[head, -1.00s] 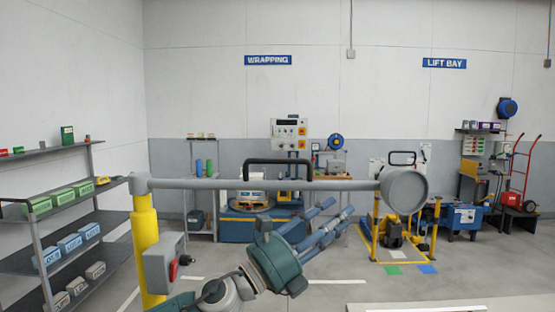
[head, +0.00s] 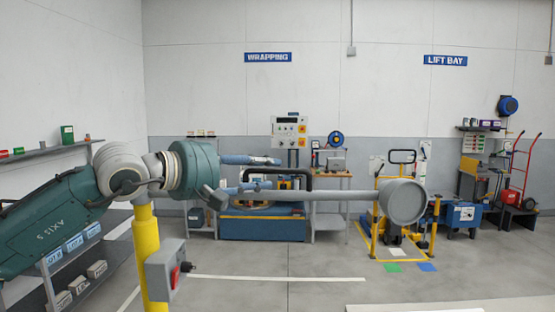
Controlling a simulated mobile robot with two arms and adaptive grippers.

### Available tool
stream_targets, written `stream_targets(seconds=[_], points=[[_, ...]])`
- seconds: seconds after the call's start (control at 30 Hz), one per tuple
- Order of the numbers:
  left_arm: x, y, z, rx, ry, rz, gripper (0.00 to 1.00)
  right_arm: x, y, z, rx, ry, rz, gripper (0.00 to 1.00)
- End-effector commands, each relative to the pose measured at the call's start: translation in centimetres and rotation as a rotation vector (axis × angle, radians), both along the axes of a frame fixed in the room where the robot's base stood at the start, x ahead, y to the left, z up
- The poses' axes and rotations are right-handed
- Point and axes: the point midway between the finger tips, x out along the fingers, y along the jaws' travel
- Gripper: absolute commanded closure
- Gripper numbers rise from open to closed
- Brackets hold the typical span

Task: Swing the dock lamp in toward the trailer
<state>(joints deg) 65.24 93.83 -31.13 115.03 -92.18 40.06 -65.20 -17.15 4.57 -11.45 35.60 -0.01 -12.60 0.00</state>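The dock lamp is a grey horizontal arm (head: 335,193) with a round grey lamp head (head: 403,201) at its right end, on a yellow post (head: 146,242). A black handle (head: 309,178) stands up from the middle of the arm. My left gripper (head: 276,173) reaches in from the left, its blue fingers spread apart, one above the other. The handle's bar lies at the height of the gap between them; I cannot tell whether they touch it. My arm hides the post's top and the lamp arm's left part. My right gripper is not in view.
Shelves (head: 110,262) with bins stand at the left. Behind are a blue wrapping machine (head: 262,228) and a yellow lift frame (head: 372,240). The floor in the middle is clear.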

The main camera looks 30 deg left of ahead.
Motion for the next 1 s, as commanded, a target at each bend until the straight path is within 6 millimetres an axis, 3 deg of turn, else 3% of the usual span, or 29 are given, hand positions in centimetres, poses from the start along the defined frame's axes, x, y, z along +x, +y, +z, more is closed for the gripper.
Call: stream_targets(seconds=[0.1,0.3,0.67,0.87,1.0], points=[[2.1,-0.7,0.2,-0.005,0.001,-0.004,0.63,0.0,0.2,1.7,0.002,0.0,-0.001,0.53],[4.3,-1.1,-0.4,-0.004,0.0,-0.001,0.63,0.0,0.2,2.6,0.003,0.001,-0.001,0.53],[4.8,-1.2,-0.7,-0.003,-0.001,0.001,0.63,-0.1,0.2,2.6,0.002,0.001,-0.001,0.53],[4.8,-1.2,-0.7,-0.003,-0.001,0.001,1.0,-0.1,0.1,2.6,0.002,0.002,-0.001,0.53],[4.8,-1.2,-0.7,-0.002,0.0,0.0,1.0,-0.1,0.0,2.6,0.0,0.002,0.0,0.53]])
